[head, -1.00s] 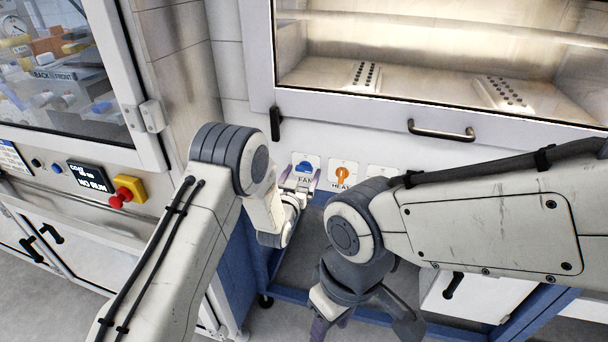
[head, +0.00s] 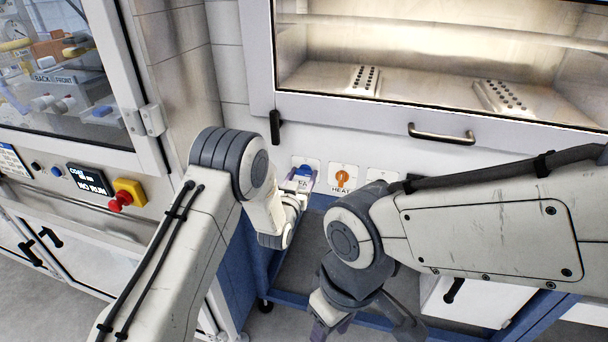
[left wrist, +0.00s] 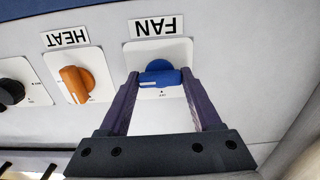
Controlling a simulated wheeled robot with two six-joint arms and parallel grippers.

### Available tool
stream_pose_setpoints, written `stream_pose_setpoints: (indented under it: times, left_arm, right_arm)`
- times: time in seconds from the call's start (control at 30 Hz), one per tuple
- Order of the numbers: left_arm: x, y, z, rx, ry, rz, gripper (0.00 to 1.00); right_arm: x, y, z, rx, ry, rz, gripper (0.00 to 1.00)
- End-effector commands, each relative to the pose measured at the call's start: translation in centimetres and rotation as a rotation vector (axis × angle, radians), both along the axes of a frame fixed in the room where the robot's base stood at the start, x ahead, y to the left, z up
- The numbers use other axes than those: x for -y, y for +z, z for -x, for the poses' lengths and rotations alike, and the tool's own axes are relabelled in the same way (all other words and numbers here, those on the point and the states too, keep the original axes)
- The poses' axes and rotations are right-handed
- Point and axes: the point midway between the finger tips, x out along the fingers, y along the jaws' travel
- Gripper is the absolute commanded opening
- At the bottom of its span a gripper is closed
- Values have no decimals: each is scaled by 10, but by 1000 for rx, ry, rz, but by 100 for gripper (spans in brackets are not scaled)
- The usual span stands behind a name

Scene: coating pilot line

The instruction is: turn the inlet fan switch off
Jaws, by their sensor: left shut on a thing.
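The inlet fan switch is a blue knob (left wrist: 160,77) on a white plate labelled FAN, on the panel below the glass-fronted chamber. In the left wrist view its bar lies roughly crosswise between the two purple fingers of my left gripper (left wrist: 159,85), which is shut on it. The small marks on the plate are too small to read. In the head view my left gripper (head: 302,180) is at the knob (head: 304,167) and partly covers its plate. My right gripper (head: 345,325) hangs low at the bottom middle, away from the panel; its fingertips are not clear.
An orange HEAT knob (left wrist: 76,84) sits beside the fan knob, with a black knob (left wrist: 10,92) beyond it. A chamber handle (head: 441,134) is above the panel. A red emergency button (head: 121,201) is on the left cabinet. My right arm crosses close by on the right.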

Motion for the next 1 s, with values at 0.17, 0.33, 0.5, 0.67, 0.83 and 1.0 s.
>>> stream_pose_setpoints:
  times: [0.17,0.33,0.5,0.67,0.83,1.0]
  left_arm:
    - [0,-4,0,-58,0,178,0]
    - [0,-4,0,-135,0,419,0]
    - [0,-4,1,-208,0,636,0]
    - [0,-2,1,-242,0,735,0]
    - [0,-1,1,-245,1,741,0]
    - [0,-3,1,-252,1,763,0]
  right_arm:
    - [0,-15,0,0,0,0,50]
    - [0,-29,0,0,0,0,50]
    - [0,-41,0,0,0,0,50]
    - [0,-44,0,0,0,0,50]
    - [0,-43,0,0,0,0,50]
    - [0,-45,0,0,0,0,50]
